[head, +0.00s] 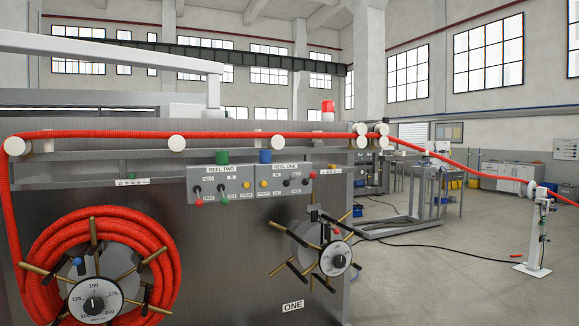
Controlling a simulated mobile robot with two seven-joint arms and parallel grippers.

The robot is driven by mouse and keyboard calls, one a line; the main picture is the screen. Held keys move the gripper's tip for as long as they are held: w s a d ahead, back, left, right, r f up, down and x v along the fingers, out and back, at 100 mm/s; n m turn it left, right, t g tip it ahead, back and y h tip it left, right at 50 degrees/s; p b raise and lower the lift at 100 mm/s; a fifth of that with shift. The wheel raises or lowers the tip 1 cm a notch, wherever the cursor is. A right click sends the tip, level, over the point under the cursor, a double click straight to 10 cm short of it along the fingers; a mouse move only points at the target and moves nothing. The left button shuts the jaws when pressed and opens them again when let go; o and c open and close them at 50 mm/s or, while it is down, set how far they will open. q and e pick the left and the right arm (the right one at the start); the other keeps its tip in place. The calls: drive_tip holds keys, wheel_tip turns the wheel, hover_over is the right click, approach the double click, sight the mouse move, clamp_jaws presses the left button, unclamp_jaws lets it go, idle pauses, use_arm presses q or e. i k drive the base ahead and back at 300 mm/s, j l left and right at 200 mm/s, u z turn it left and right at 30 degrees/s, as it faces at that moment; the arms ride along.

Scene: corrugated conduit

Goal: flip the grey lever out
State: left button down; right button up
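Neither of my grippers is in view. I cannot single out the grey lever with certainty. The right reel (308,238), above a label reading ONE, is bare, with dark and brass-coloured arms around a white dial (335,258). A small dark upright piece stands at its top, too small to read clearly. The left reel (97,258) carries coiled red corrugated conduit (45,248) and has a similar dial (95,301) in front. Grey control boxes marked REEL TWO (221,184) and REEL ONE (285,181) carry small black toggles and coloured knobs.
The grey machine panel (215,255) fills the left and middle. Red conduit runs over white rollers (176,142) along its top, then off right past a white stand (538,235). A metal frame table (418,205) stands behind. A dark cable crosses the otherwise mostly open floor (430,285).

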sight(292, 176)
drive_tip(key=i+l, duration=0.1)
drive_tip(key=i, duration=0.35)
drive_tip(key=i+l+u, duration=0.1)
drive_tip(key=i, duration=0.4)
drive_tip(key=i+l, duration=0.2)
drive_tip(key=i, duration=0.25)
drive_tip(key=i+l, duration=0.15)
drive_tip(key=i, duration=0.35)
drive_tip(key=j+u, duration=0.05)
